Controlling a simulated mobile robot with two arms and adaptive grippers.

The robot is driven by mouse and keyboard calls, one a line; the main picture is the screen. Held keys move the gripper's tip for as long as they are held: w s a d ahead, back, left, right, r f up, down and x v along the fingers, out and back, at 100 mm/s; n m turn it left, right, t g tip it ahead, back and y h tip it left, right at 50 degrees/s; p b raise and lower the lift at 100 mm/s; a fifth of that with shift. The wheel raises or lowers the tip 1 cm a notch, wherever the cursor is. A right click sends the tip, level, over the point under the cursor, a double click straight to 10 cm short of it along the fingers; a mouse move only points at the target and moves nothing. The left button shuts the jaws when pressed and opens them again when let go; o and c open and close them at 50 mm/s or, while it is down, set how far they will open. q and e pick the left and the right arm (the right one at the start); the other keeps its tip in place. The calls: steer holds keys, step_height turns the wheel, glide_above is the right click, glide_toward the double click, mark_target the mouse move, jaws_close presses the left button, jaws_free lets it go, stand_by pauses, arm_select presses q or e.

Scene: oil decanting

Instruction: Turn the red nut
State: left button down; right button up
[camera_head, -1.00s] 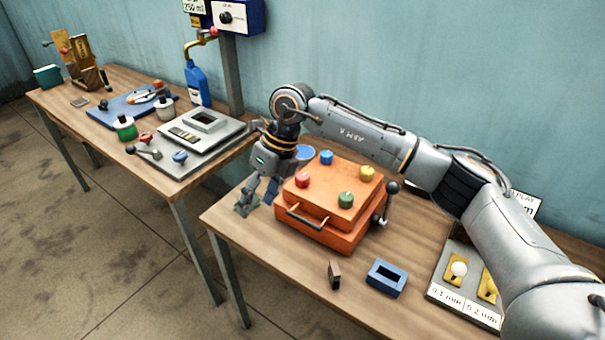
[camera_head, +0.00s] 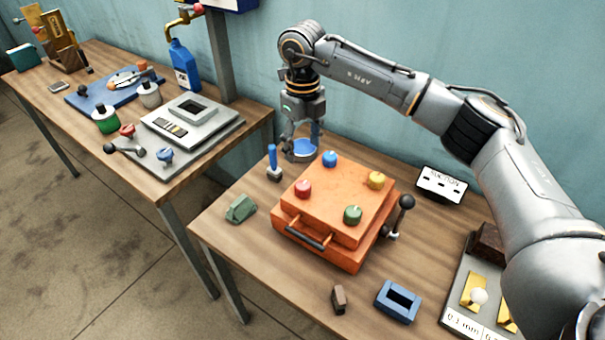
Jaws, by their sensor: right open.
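The red nut (camera_head: 303,189) sits on the top face of the orange box (camera_head: 330,204), near its left corner. A blue nut (camera_head: 330,159), a yellow nut (camera_head: 376,180) and a green nut (camera_head: 352,215) sit at the other corners. My right gripper (camera_head: 302,150) points down behind the box, at a blue round dish (camera_head: 305,149). It is open, with its fingers apart. I cannot tell whether it touches the dish. It is beyond the red nut and apart from it. My left gripper is not in view.
A blue-handled tool (camera_head: 274,164) stands left of the box, and a green block (camera_head: 240,208) lies at the table's left. A black-knobbed lever (camera_head: 400,214) is at the box's right. A blue frame (camera_head: 398,302) and a small brown block (camera_head: 339,299) lie in front.

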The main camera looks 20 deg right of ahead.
steer(key=p, duration=0.2)
glide_above(303, 185)
steer(key=f, duration=0.5)
steer(key=shift+s+a, duration=0.1)
steer(key=shift+s, duration=0.15)
steer(key=f, duration=0.2)
steer(key=f+p, duration=0.1)
steer(key=shift+w+f, duration=0.2)
steer(key=shift+w, duration=0.1)
step_height(303, 185, down, 3)
steer(key=shift+f+p, duration=0.1)
steer(key=shift+p, duration=0.4)
steer(key=shift+f, duration=0.3)
steer(key=shift+c, duration=1.2)
steer(key=c, duration=0.9)
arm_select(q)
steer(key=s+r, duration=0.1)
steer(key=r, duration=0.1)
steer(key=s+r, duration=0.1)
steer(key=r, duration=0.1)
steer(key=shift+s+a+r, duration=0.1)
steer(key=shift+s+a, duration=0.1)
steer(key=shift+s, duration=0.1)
arm_select(e)
steer(key=shift+c, duration=0.2)
